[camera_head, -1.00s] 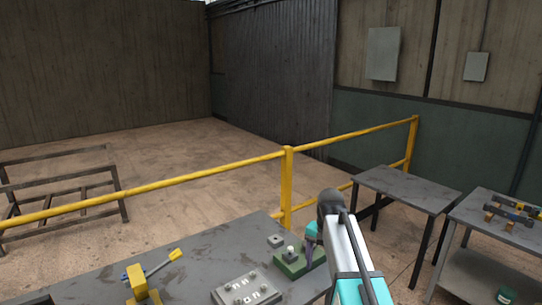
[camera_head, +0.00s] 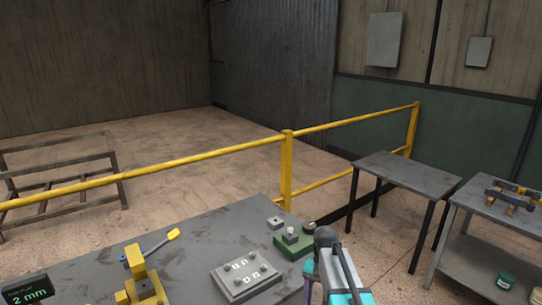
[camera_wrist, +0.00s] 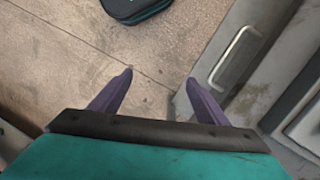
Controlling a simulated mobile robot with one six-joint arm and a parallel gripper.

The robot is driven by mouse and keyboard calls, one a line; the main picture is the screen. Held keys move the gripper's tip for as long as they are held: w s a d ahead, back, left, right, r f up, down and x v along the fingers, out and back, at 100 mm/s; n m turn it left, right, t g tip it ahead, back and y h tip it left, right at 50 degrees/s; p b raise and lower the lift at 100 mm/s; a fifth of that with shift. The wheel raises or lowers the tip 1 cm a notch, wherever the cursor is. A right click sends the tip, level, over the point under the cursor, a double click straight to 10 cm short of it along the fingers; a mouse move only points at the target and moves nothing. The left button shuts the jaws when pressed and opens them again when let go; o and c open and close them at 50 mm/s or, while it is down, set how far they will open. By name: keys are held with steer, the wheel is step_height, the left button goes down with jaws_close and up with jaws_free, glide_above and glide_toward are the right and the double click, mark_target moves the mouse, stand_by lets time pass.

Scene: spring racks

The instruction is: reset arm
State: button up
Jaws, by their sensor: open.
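My gripper shows in the wrist view (camera_wrist: 158,92) with its two purple fingers spread wide apart and nothing between them. It points down over bare brown floor beside a grey unit. In the head view my arm, white, dark and teal, stands at the lower right edge of the grey workbench (camera_head: 190,245); the fingers are hard to make out there.
On the workbench are a yellow device with a blue lever (camera_head: 145,285), a grey plate with knobs (camera_head: 247,275) and a green block (camera_head: 294,243). A yellow railing (camera_head: 286,170) runs behind. A grey side table (camera_head: 405,178) stands right. The wrist view shows a metal handle (camera_wrist: 235,52) and a dark case (camera_wrist: 135,8).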

steer(key=s+f+n+g+b, duration=0.3)
steer(key=s+f+n+b, duration=0.3)
steer(key=s+f, duration=2.8)
steer(key=shift+s+f+n+b, duration=0.4)
steer(key=shift+f+b, duration=0.6)
steer(key=shift+f, duration=0.9)
